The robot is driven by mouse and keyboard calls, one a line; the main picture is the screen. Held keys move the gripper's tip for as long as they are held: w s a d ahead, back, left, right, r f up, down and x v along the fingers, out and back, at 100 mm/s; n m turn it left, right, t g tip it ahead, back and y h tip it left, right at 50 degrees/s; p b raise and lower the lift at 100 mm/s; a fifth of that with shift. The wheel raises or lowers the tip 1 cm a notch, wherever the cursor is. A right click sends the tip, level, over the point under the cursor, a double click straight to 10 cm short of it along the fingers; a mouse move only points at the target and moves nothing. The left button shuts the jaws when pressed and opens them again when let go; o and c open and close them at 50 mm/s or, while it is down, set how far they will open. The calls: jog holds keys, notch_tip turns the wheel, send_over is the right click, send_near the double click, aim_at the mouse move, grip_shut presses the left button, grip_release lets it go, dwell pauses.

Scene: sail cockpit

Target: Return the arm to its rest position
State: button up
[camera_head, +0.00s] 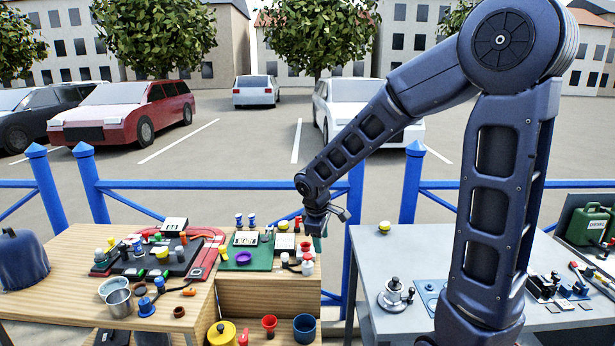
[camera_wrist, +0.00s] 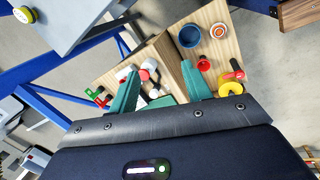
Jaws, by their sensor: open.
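My gripper (camera_head: 328,218) hangs at the end of my raised arm, above the right end of the wooden bench in the head view. My arm rises on the right, bends at the top and slopes down to the left. In the wrist view, the two teal fingers of my gripper (camera_wrist: 160,70) are spread apart with nothing held between them. The bench top and its small parts show beyond the fingers. The fingertips are small and partly hidden in the head view.
The wooden bench (camera_head: 60,284) holds a dark panel (camera_head: 150,262), a green board (camera_head: 262,256), metal cups (camera_head: 118,302) and a purple ring (camera_head: 243,258). A grey table (camera_head: 375,250) stands right, with a winch-like fitting (camera_head: 395,296) and green can (camera_head: 587,224). Blue railing (camera_head: 130,186) runs behind.

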jog(key=s+d+r+m+t, duration=0.1)
jog(key=s+d+r+m, duration=0.2)
jog(key=d, duration=0.4)
jog(key=s+d+r+m, duration=0.1)
jog(key=d+r+m, duration=0.3)
jog(key=d+r, duration=0.25)
jog(key=s+d+r+m+t+y, duration=0.1)
jog(key=s+d+r+m, duration=0.3)
jog(key=s+d+m, duration=0.3)
jog(key=s+d, duration=0.3)
jog(key=shift+s+d, duration=0.2)
jog(key=shift+d, duration=0.1)
jog(key=shift+r, duration=0.1)
